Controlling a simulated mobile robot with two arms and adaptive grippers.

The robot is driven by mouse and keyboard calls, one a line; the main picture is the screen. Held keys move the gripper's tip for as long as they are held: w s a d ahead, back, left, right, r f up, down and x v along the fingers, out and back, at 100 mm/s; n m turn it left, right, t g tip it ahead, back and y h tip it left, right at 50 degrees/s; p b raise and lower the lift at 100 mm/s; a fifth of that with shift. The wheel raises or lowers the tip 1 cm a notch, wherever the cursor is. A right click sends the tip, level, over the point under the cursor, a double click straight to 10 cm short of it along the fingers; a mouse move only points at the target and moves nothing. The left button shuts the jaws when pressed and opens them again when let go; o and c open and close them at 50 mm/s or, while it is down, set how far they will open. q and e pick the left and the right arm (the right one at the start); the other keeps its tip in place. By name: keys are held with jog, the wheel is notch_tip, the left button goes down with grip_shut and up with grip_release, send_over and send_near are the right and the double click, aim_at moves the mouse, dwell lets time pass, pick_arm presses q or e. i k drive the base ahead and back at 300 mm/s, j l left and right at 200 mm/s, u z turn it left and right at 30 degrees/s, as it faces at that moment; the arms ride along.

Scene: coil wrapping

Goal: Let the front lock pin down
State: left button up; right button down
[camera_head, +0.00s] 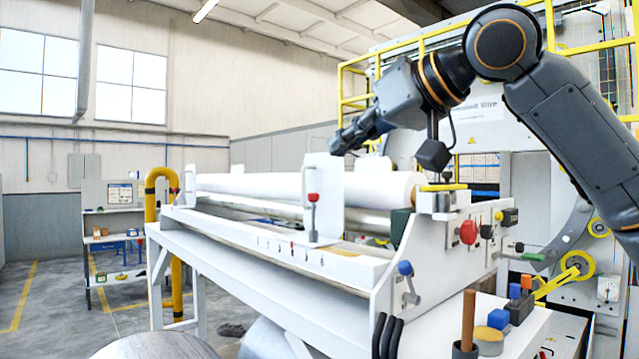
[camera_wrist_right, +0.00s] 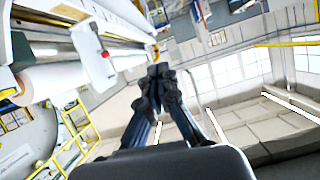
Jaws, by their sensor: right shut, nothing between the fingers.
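I cannot tell for sure which part is the front lock pin. A red-knobbed pin (camera_head: 313,197) with a grey shaft stands upright against the white upright plate (camera_head: 325,180) on the near side of the wrapping machine (camera_head: 270,247). A lever with a blue knob (camera_head: 405,268) is on the end panel. My right gripper (camera_head: 340,146) is shut and empty, above the white roll (camera_head: 270,187) and behind the plate, apart from the pin. Its closed fingers show in the wrist view (camera_wrist_right: 158,75), with the plate (camera_wrist_right: 92,52) to their left. My left gripper is out of view.
A side table holds a blue block (camera_head: 498,319) and a wooden-handled tool (camera_head: 467,320). Yellow railing (camera_head: 350,90) stands behind. Air above the roll's left part is clear.

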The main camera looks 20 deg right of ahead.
aim_at(313, 198)
jog(key=i+l, duration=0.3)
jog(key=i, duration=0.2)
jog(key=i+l, duration=0.35)
jog(key=i, duration=0.1)
